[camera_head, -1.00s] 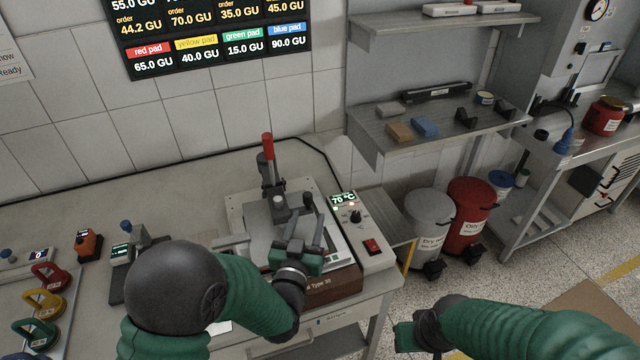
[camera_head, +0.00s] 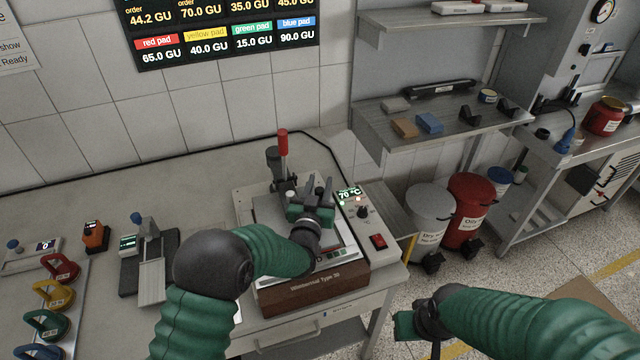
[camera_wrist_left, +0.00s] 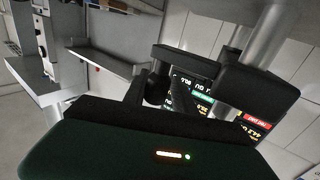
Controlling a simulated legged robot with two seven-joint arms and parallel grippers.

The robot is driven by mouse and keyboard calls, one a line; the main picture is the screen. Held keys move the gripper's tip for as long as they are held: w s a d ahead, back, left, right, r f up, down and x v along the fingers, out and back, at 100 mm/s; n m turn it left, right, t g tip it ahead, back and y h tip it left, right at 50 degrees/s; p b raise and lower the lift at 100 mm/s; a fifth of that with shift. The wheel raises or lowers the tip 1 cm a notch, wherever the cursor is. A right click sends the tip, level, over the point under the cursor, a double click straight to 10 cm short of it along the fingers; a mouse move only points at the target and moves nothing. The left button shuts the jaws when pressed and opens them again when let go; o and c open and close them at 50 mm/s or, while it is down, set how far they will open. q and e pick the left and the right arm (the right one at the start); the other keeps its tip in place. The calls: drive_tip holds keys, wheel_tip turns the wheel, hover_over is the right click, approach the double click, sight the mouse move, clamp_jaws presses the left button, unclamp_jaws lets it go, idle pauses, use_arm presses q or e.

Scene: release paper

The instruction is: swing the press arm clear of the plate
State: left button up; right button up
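The press stands on the bench with a brown base (camera_head: 315,290). Its pale plate (camera_head: 268,212) is partly hidden by my left gripper and forearm. The press column at the back carries an upright lever with a red handle (camera_head: 283,142). The dark press arm is near the column's foot, and its front part is hard to make out behind the gripper. My left gripper (camera_head: 318,187) is over the plate's right part, its fingers apart and pointing toward the back. In the left wrist view, dark blocks and metal rods are close by. My right gripper (camera_head: 408,322) is low, away from the press; its fingers are unclear.
A control box (camera_head: 378,243) with a 70 °C display and red switch adjoins the press at right. A dark stand (camera_head: 148,262) and coloured ring-handled pads (camera_head: 52,294) are at left. Shelves (camera_head: 440,118) and bins (camera_head: 468,215) are at right.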

use_arm(q)
drive_tip(key=shift+a+r, duration=0.1)
drive_tip(key=shift+a, duration=0.2)
drive_tip(key=c, duration=0.5)
drive_tip(key=shift+w+d, duration=0.15)
drive_tip(key=shift+d, duration=0.45)
clamp_jaws()
drive_tip(key=shift+a, duration=0.1)
drive_tip(key=shift+a, duration=0.2)
drive_tip(key=shift+d+f, duration=0.1)
drive_tip(key=shift+f, duration=0.1)
